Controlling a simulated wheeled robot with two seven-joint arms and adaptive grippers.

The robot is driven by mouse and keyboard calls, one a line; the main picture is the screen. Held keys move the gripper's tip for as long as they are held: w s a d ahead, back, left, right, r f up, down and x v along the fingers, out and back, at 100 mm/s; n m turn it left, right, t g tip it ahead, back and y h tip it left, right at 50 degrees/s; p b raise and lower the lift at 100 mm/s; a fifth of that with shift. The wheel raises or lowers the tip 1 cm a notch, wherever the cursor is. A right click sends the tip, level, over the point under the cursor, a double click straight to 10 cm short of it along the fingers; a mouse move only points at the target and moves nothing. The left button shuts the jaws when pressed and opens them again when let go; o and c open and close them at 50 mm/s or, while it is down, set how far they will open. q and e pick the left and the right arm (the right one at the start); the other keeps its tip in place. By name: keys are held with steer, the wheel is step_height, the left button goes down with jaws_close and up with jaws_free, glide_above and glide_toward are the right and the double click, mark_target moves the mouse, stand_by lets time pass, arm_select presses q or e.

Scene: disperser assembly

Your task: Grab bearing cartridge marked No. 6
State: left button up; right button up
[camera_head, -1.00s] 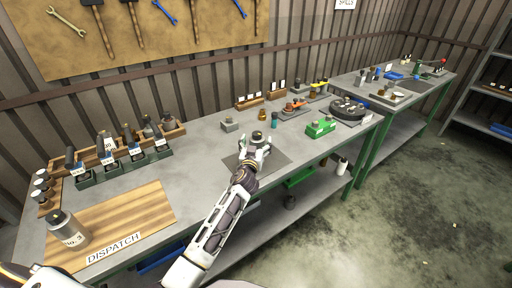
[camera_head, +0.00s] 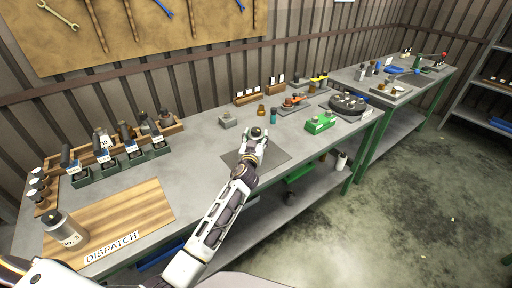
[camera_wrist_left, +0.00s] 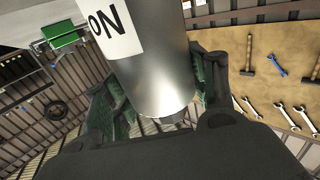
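My left gripper (camera_head: 254,138) is at the middle of the bench, over a dark grey mat (camera_head: 272,162). It is shut around a grey metal cylinder with a dark top (camera_head: 256,132). In the left wrist view the cylinder (camera_wrist_left: 155,75) fills the space between the dark green fingers (camera_wrist_left: 165,92), which touch its sides. Its white label (camera_wrist_left: 112,25) shows "No" upside down; the number is out of view. Another grey cartridge, labelled No. 3 (camera_head: 66,232), stands on the wooden dispatch board at the left. My right gripper is not in view.
A dark green rack (camera_head: 122,165) with several labelled parts stands at the left back. The wooden board (camera_head: 130,215) is mostly bare. A grey block (camera_head: 228,121), a green fixture (camera_head: 320,124) and a round black holder (camera_head: 347,104) sit around the mat. The left middle bench is clear.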

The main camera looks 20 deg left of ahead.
arm_select(q)
jaws_close()
steer(key=shift+r, duration=0.15)
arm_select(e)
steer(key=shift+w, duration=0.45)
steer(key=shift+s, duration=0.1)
arm_select(q)
steer(key=shift+r, duration=1.1)
step_height(320, 180, up, 6)
steer(key=shift+r+p, duration=0.15)
steer(key=shift+p, duration=0.5)
steer(key=shift+r, duration=0.75)
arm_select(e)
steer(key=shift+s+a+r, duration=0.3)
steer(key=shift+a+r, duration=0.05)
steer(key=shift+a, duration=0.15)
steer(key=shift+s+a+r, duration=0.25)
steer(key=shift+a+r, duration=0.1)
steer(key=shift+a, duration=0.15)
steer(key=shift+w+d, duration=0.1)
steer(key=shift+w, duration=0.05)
